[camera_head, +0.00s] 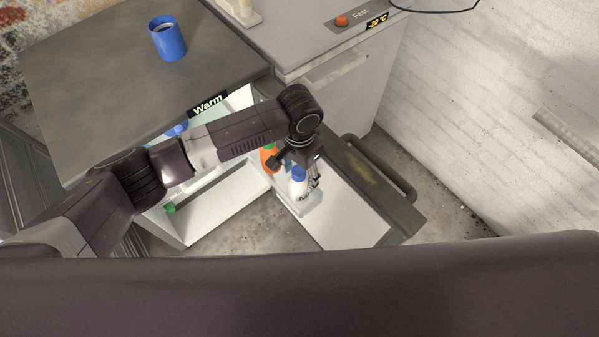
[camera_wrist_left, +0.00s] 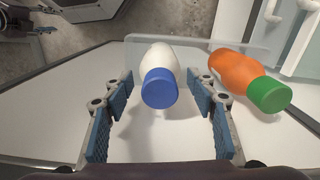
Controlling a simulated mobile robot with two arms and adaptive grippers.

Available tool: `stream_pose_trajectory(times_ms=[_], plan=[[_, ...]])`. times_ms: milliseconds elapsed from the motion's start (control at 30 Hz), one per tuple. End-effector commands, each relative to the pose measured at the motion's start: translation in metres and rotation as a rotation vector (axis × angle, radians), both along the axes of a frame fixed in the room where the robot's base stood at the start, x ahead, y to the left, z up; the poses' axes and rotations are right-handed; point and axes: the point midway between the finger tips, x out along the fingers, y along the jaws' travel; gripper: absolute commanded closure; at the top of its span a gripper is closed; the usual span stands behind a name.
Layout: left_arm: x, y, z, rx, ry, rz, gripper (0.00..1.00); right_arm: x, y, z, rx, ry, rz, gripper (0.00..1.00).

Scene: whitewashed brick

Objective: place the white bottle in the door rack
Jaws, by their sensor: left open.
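The white bottle (camera_head: 298,186) with a blue cap stands in the rack (camera_head: 312,204) on the inside of the open fridge door. In the left wrist view the white bottle (camera_wrist_left: 162,62) shows between the open fingers of my left gripper (camera_wrist_left: 160,113), with a gap on either side. In the head view my left gripper (camera_head: 306,170) is above and around the bottle's top and partly hides it. The clear rack edge (camera_wrist_left: 228,50) runs behind the bottle. My right gripper is not in view.
An orange bottle with a green cap (camera_wrist_left: 240,75) stands close on the right in the left wrist view. The fridge door (camera_head: 345,215) hangs open near a brick wall (camera_head: 500,110). A blue cup (camera_head: 167,40) stands on the dark top (camera_head: 110,85).

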Motion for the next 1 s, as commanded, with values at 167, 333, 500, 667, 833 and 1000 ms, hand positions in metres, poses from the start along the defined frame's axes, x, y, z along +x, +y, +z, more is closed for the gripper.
stream_pose_trajectory(times_ms=[167, 333, 500, 667, 833, 1000], plan=[[0.001, -0.001, 0.021, -0.002, -0.002, -0.001, 0.48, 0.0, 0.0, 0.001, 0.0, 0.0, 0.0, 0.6], [0.002, -0.001, 0.058, -0.003, -0.004, 0.0, 0.48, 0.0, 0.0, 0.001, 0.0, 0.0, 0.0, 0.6], [0.001, -0.001, 0.092, -0.003, -0.003, -0.001, 0.48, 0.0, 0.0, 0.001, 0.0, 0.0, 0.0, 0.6], [0.001, -0.001, 0.113, -0.002, -0.001, -0.001, 0.48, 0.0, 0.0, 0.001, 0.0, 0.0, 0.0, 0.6], [0.001, 0.0, 0.121, -0.001, -0.001, 0.0, 0.48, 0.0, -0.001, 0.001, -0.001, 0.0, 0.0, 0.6], [0.001, 0.0, 0.121, -0.001, 0.001, 0.0, 0.48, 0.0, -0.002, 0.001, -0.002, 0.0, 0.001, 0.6]])
